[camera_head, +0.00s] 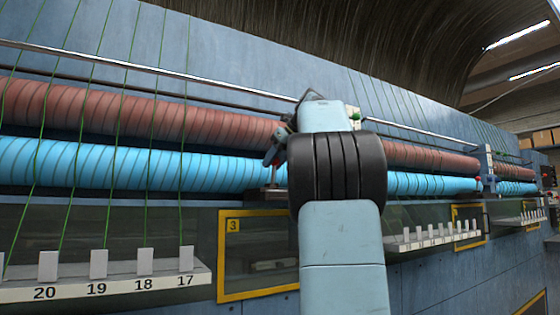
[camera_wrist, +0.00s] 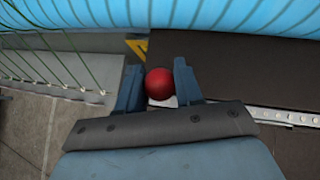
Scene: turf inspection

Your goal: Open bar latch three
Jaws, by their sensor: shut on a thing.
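A round red knob (camera_wrist: 159,83) sits between the two blue fingers of my gripper (camera_wrist: 158,86) in the wrist view. My gripper is shut on it. In the head view my gripper (camera_head: 277,150) is at the rollers, left of my grey arm, which hides much of this spot. A yellow-framed panel marked 3 (camera_head: 233,226) is just below and left of my gripper. The bar that the knob belongs to is mostly hidden, so I cannot tell its position.
A red-brown roller (camera_head: 140,108) and a blue roller (camera_head: 100,165) run along the blue machine. A white numbered rail (camera_head: 110,285) juts out at lower left, with green threads rising above it. A metal rod (camera_head: 150,68) runs above the rollers. Grey floor (camera_wrist: 30,130) shows in the wrist view.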

